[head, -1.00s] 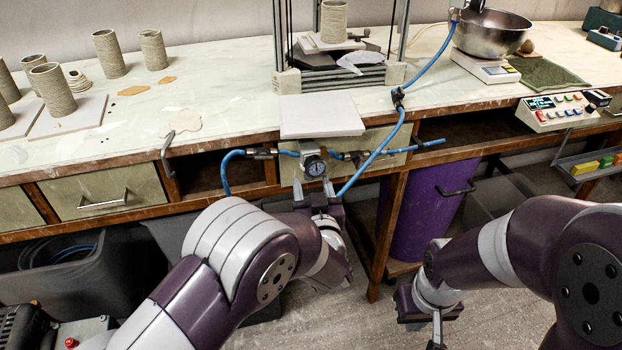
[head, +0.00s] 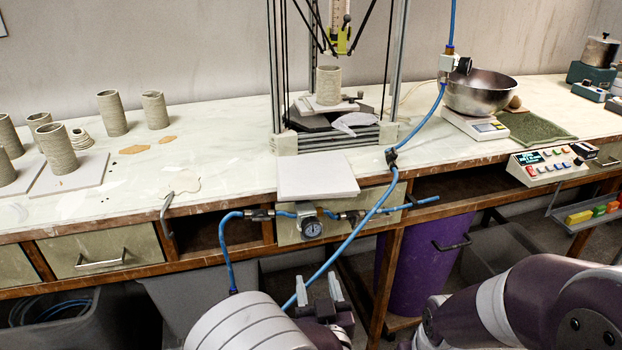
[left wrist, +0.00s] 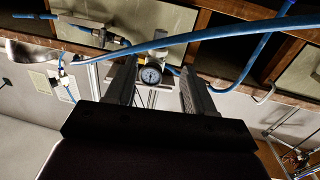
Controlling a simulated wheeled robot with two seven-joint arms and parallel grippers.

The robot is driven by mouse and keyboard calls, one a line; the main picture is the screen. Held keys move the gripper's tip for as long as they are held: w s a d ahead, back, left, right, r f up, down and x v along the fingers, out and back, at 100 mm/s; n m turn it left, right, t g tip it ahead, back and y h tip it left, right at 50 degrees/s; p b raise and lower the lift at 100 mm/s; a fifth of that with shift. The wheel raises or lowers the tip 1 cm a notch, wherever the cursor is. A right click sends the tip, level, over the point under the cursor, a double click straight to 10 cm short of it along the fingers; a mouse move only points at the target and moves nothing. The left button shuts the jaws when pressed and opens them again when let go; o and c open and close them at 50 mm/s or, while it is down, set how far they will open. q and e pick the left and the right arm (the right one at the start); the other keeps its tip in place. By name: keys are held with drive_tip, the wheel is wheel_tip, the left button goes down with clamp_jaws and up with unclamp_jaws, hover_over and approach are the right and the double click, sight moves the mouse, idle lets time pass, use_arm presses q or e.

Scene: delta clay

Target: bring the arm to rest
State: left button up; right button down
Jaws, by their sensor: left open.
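My left gripper (head: 318,288) is in the lower middle of the head view, its two pale fingers apart and nothing between them. It is in front of the bench edge, below the round pressure gauge (head: 311,229), with a visible gap to it. In the left wrist view the open fingers (left wrist: 158,66) frame the gauge (left wrist: 151,74), which lies beyond them. My right arm (head: 520,305) enters at the lower right of the head view; its gripper is out of the frame.
Blue air hose (head: 345,252) hangs close to my left gripper. The bench (head: 225,166) carries clay cylinders, a framed printer and a scale with a steel bowl (head: 480,93). A purple bin (head: 428,265) stands below. A drawer handle (head: 100,262) sticks out at left.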

use_arm(q)
drive_tip(key=s+d+f+m+g+h, duration=0.45)
drive_tip(key=f+g, duration=0.35)
drive_tip(key=f, duration=0.2)
drive_tip(key=s+a+r+g+y, duration=0.1)
drive_tip(key=s+a+g, duration=0.45)
drive_tip(key=a, duration=0.45)
drive_tip(key=s+a+r+g+y, duration=0.15)
drive_tip(key=s+a+g, duration=0.25)
drive_tip(key=s+a, duration=0.45)
drive_tip(key=w+a+r+n+t+p, duration=0.1)
drive_tip(key=w+a+r+n+p, duration=0.2)
drive_tip(key=a+r, duration=0.3)
wheel_tip(320, 180, up, 20)
drive_tip(key=p, duration=2.1)
drive_tip(key=shift+a+r+p, duration=0.15)
drive_tip(key=shift+r+p, duration=0.1)
drive_tip(key=shift+p, duration=0.1)
